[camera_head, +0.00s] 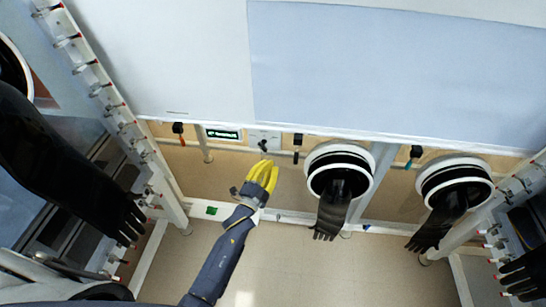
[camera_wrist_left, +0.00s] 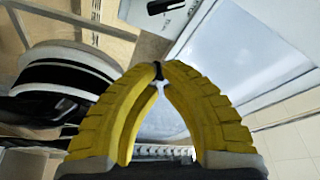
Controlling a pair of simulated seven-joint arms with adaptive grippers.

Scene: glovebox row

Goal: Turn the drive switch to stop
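The drive switch seems to be the small black knob (camera_head: 263,145) on a pale grey plate below the long panel in the head view; its lettering is too small to read. A black handle (camera_wrist_left: 165,6) on a pale plate, probably the same switch, shows at the top of the wrist view. My left gripper (camera_head: 270,166) has yellow fingers pointing up toward the knob, just below it and apparently apart from it. In the wrist view its fingertips (camera_wrist_left: 158,72) meet, with a small dark bit between them that looks like the tips' pads. My right gripper is out of view.
A small green-lit display (camera_head: 223,134) is left of the switch. Hanging items flank it: an orange-handled one (camera_head: 179,130) and a black one (camera_head: 297,146). A round white-rimmed glove port (camera_head: 340,153) with a hanging black glove (camera_head: 333,209) stands close right of my gripper. Open floor lies below.

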